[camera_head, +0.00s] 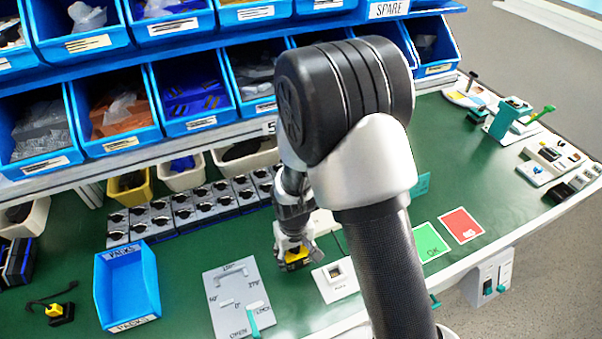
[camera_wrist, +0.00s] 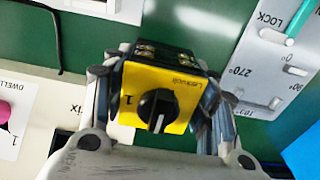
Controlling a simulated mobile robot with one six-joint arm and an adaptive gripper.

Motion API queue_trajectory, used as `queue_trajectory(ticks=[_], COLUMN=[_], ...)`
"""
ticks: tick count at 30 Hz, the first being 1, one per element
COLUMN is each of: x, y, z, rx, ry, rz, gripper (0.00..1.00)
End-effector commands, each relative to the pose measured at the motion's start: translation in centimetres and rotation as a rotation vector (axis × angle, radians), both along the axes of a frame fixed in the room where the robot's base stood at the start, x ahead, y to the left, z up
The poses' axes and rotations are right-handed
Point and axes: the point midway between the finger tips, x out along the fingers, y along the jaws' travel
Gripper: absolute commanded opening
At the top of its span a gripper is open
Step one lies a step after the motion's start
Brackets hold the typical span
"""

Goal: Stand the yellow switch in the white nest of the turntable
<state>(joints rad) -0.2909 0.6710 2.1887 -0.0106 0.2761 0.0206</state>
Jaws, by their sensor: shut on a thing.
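My gripper (camera_wrist: 160,105) is shut on the yellow switch (camera_wrist: 143,85), with a finger on each side of it. In the wrist view its yellow face carries a black knob and a "1" mark at left, and dark terminals show behind it. In the head view the switch (camera_head: 297,259) hangs low over the bench; its clearance is hard to tell. A grey plate (camera_head: 217,315) lies to its lower left with degree marks, a teal lock lever (camera_head: 254,327) and white raised parts (camera_head: 256,305). The plate seems to be the turntable; I cannot make out its nest clearly.
A white plate with a square opening (camera_head: 345,288) lies just right of the switch. A blue tray (camera_head: 103,290) stands left of the grey plate. Rows of grey-black units (camera_head: 184,212) stand behind. Green (camera_head: 430,241) and red cards (camera_head: 461,225) lie right of my arm.

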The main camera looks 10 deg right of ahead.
Motion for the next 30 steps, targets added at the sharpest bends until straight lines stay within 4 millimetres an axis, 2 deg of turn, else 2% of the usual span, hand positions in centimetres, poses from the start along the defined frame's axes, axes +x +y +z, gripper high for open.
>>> queue_trajectory(ticks=[1,4,12,23,24,30], x=[0.0,0.1,0.1,0.1,0.1,0.1], y=[0.0,0.0,0.0,0.0,0.0,0.0], z=[-1.2,-2.3,-2.3,-3.5,-3.4,-3.3], rx=[-0.001,0.000,0.000,0.000,0.000,0.000], ry=[0.003,0.001,-0.001,0.000,0.000,0.000], rz=[0.000,0.000,0.000,0.000,0.000,0.000], gripper=[0.23,0.23,0.23,0.23,0.55,0.68])
